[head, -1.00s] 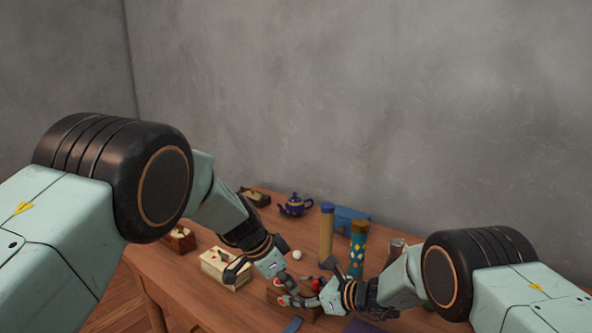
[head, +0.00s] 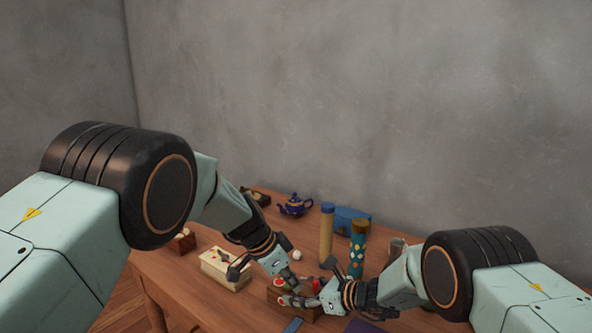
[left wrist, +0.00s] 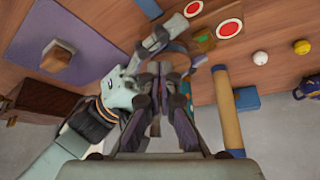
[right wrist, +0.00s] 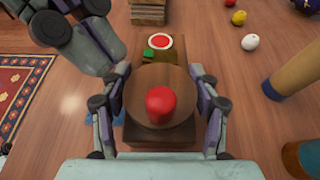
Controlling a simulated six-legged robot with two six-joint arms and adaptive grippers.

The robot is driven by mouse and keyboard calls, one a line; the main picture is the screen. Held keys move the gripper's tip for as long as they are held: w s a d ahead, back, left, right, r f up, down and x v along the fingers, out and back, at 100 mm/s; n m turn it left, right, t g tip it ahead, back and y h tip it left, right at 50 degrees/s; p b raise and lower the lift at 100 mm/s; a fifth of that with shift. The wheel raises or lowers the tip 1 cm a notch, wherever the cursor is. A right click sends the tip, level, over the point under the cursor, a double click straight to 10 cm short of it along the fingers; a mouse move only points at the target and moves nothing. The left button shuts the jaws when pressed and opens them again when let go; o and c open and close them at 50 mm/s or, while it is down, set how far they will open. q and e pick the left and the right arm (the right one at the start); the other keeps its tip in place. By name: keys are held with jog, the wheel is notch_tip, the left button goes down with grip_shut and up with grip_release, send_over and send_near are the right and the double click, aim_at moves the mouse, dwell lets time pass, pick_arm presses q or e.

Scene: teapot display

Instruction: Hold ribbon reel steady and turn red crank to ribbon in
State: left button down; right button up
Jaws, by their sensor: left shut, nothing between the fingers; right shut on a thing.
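The ribbon reel is a wooden box (right wrist: 160,138) with a round brown disc (right wrist: 180,84) on top. The red crank knob (right wrist: 160,106) stands on that disc. My right gripper (right wrist: 160,100) is shut on the reel, one finger on each side, below the knob in the right wrist view. My left gripper (left wrist: 160,115) is shut and empty. It shows at the upper left of the right wrist view, beside the reel and apart from the knob. In the head view the grippers hide much of the reel box (head: 279,297).
A red-and-white disc (right wrist: 160,41) and a green piece (right wrist: 148,53) lie beyond the reel. A tan cylinder (head: 326,232) and a patterned cylinder (head: 358,250) stand behind the grippers.

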pick_arm(q)
jog(key=shift+w+a, duration=0.4)
jog(key=shift+w, duration=0.45)
dwell(0.6)
jog(key=shift+w, duration=0.3)
jog(key=shift+w, duration=0.15)
jog(key=shift+a, duration=0.15)
dwell(0.4)
notch_tip(320, 180, up, 6)
jog(key=shift+a, duration=0.3)
dwell(0.5)
